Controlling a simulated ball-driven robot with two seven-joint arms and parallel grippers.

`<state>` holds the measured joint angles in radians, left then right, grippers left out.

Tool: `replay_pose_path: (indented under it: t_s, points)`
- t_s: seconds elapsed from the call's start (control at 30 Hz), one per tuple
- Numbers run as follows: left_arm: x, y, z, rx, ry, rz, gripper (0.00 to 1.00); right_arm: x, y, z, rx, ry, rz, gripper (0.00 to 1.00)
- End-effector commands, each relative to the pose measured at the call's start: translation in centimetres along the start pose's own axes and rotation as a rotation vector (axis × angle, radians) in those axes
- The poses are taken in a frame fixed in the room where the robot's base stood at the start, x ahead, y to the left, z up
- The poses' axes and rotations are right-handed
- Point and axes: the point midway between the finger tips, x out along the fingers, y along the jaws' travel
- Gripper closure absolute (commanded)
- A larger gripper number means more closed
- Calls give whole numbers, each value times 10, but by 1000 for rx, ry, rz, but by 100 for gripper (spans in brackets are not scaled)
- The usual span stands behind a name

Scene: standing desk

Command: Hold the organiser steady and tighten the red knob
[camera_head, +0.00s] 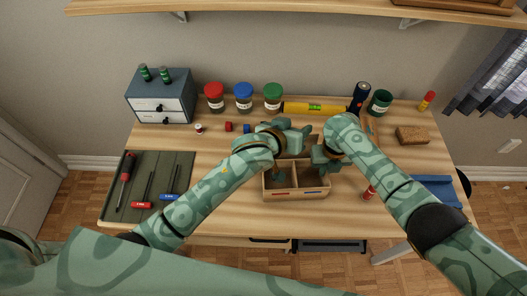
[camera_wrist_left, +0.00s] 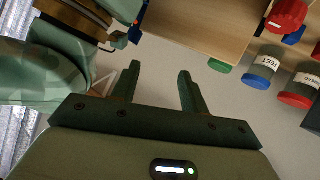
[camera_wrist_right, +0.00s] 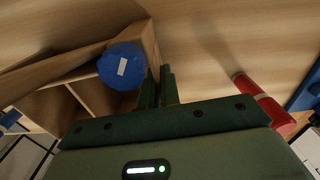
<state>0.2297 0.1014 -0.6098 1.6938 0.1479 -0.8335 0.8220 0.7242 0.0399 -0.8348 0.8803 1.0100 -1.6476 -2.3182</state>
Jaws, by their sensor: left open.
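The wooden organiser (camera_head: 296,193), with several compartments, stands mid-desk between my arms. Its wall shows in the left wrist view (camera_wrist_left: 200,28) and beside the fingers in the right wrist view (camera_wrist_right: 150,38). A red knob (camera_wrist_left: 287,13) with a white mark shows at the top right of the left wrist view; the head view hides it. A blue knob (camera_wrist_right: 122,66) with a white mark is at the organiser's wall. My left gripper (camera_head: 304,132) is open and empty above the organiser's back, apart from the red knob. My right gripper (camera_head: 321,157) appears shut on the organiser's right wall.
Red-, blue- and green-lidded jars (camera_head: 244,98), a yellow level (camera_head: 315,108) and a flashlight (camera_head: 360,95) line the back. A red-ended tool (camera_head: 370,191) lies right, near a blue tray (camera_head: 438,190).

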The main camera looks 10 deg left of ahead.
Motion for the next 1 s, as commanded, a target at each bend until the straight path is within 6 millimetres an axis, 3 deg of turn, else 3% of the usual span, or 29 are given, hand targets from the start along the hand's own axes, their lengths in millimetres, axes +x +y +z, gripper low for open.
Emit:
replay_pose_path:
  t_s: [0.03,0.2,0.33,0.47,0.63,1.0]
  points:
    - [-18,-9,21,-4,48,-17,56,0,0,0,1,0,1,100]
    - [-77,-41,69,89,111,-114,56,0,0,0,1,0,0,100]
    - [-112,-54,91,162,119,-165,56,0,0,0,1,0,0,100]
    - [-129,-60,100,205,123,-188,56,0,0,0,1,0,0,100]
    - [-118,-65,99,221,125,-195,56,0,0,0,1,-1,0,100]
    - [-42,-78,88,221,124,-195,56,0,0,0,1,-1,0,100]
